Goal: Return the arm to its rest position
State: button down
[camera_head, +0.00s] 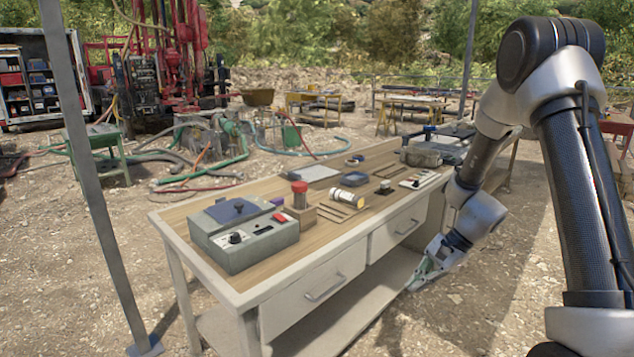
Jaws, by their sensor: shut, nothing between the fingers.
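My arm (588,190) stands at the right side of the view, its upper part bent at a high elbow and its lower part hanging down to the left. My gripper (418,276) is low beside the workbench (270,297), below the tabletop, near the right end of its lower shelf. It points down and to the left. The fingers are small in this view and look closed, with nothing seen between them. I cannot tell whether the gripper touches the bench.
On the bench stand a grey box with a knob (243,240), a red-capped jar (299,194), a yellow-and-white cylinder (347,197) and small tools. A metal post (95,200) rises at left. Hoses and a red drilling rig (165,60) are behind. Gravel ground right of the bench is open.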

jog(key=s+d+r+n+t+h, duration=0.2)
jog(key=s+d+r+n, duration=0.3)
jog(key=s+r, duration=0.7)
jog(key=s+d+r+n+t+h, duration=0.2)
jog(key=s+d+r+n+h, duration=0.2)
jog(key=s+r+n, duration=0.3)
jog(key=shift+s+d+r+n+h, duration=0.45)
jog(key=shift+s+r, duration=1.9)
jog(key=shift+r, duration=1.65)
jog(key=shift+d, duration=0.1)
